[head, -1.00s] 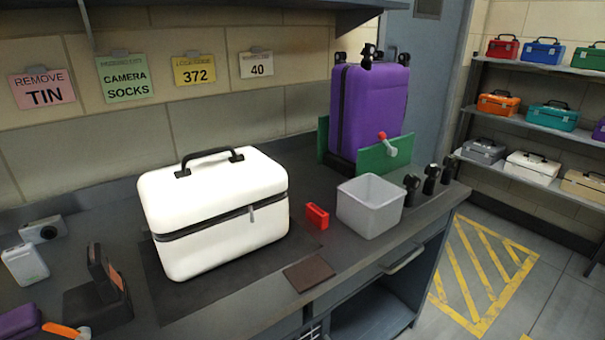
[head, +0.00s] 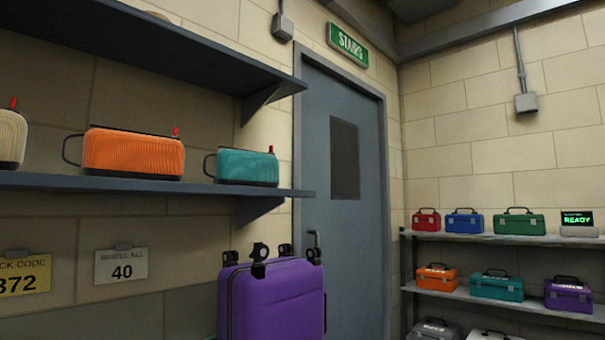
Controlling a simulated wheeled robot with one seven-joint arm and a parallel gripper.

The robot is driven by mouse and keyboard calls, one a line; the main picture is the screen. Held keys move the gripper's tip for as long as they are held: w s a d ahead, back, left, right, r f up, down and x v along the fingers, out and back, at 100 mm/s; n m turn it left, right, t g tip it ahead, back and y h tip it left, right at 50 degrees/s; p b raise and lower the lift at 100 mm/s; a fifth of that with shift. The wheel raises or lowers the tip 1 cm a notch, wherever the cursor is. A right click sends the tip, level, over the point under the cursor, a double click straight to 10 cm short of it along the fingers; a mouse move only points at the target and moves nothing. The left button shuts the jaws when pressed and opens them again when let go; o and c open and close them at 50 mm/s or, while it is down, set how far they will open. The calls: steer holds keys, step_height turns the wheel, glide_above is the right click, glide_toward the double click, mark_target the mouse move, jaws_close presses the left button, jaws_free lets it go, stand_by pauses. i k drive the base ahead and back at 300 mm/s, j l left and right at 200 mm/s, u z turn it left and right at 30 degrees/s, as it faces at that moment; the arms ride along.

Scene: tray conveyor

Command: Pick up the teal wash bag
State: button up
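A teal wash bag (head: 247,167) with ribbed sides, a dark base, a side loop handle and a red zip pull stands upright on the lower wall shelf (head: 150,184), near its right end. An orange bag (head: 133,154) of the same kind stands to its left, with a gap between them. Part of a cream bag (head: 12,138) shows at the left edge. My gripper is not in view.
A purple suitcase (head: 272,300) with black wheels on top stands below the shelf's right end. An upper shelf (head: 190,55) hangs above the bags. A grey door (head: 345,220) is right of the shelf. A rack at right holds coloured boxes, including a teal one (head: 496,286).

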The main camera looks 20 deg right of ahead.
mark_target(233, 166)
steer(key=i+l+u, duration=0.1)
steer(key=l, duration=0.25)
steer(key=i+l+u, duration=0.1)
steer(key=i+l, duration=0.2)
steer(key=i+l+u, duration=0.1)
steer(key=l, duration=0.4)
steer(key=i+l+u, duration=0.1)
steer(key=i+l, duration=0.15)
steer(key=l, duration=0.15)
steer(key=i+l, duration=0.2)
steer(key=l, duration=0.25)
steer(key=i+l+u, duration=0.15)
steer(key=l, duration=0.25)
steer(key=i+l+u, duration=0.1)
steer(key=l, duration=0.35)
steer(key=i+l+u, duration=0.1)
steer(key=l, duration=0.35)
steer(key=i, duration=0.05)
